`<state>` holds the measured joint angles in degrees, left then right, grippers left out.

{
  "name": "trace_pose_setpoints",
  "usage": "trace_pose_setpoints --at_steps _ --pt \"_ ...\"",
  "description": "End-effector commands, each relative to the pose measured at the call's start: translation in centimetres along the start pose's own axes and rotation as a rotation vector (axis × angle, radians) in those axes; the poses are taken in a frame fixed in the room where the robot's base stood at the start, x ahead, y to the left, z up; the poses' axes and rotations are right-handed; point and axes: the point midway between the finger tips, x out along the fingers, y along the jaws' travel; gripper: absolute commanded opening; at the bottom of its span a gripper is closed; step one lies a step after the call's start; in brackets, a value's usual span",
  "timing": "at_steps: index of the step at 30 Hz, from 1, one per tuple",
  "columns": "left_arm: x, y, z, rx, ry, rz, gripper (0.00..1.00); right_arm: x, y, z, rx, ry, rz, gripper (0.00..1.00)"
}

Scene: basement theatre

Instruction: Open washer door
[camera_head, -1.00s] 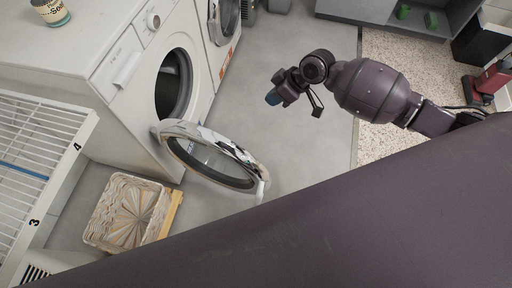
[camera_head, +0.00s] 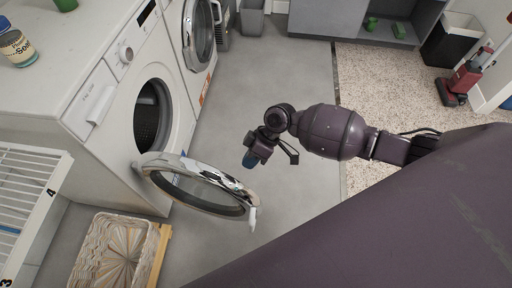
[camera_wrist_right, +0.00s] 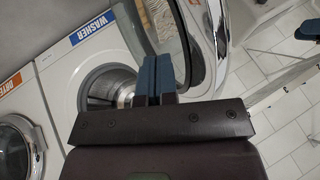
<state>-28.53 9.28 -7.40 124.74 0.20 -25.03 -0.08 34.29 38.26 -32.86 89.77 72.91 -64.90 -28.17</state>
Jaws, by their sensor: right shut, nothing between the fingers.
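The washer (camera_head: 118,118) is a white front-loader at the left of the head view; a blue WASHER label shows on it in the right wrist view (camera_wrist_right: 90,34). Its round door (camera_head: 200,186), with a chrome rim and dark glass, stands swung wide open, and the drum opening (camera_head: 150,118) is exposed. My right gripper (camera_head: 249,161) is just right of and beyond the door, apart from it in the head view. In the right wrist view its blue fingers (camera_wrist_right: 155,80) are together and empty, with the door (camera_wrist_right: 205,45) behind them. My left gripper is not in view.
A second white machine (camera_head: 197,38) stands beyond the washer. A wicker basket (camera_head: 118,252) and a white wire rack (camera_head: 28,200) are at lower left. Jars (camera_head: 16,48) stand on the washer top. Grey floor (camera_head: 270,85) is clear beyond my right arm.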

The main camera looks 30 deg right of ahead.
Motion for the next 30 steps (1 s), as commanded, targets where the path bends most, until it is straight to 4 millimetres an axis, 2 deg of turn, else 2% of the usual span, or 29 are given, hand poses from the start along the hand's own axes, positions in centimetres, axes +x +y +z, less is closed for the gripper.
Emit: trace_pose_setpoints --at_steps 2,6,10,24,27,30 --pt "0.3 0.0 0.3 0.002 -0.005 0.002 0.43 1.7 0.0 0.2 0.002 -0.002 -0.004 0.00" --pt "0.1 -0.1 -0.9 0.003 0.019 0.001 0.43 2.1 -1.9 -0.1 -0.003 0.002 0.001 0.00" --pt "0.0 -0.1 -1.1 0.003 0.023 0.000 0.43 2.6 -2.9 -0.1 -0.002 0.001 0.002 0.00" --pt "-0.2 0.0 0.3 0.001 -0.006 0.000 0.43 3.0 -3.6 0.0 0.000 0.001 0.001 0.00" --pt "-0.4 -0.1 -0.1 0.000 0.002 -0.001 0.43 3.1 -4.0 -0.1 0.007 0.005 0.005 0.00" --pt "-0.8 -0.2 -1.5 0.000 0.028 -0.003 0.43 3.4 -5.2 -0.3 0.028 0.021 0.022 0.00"
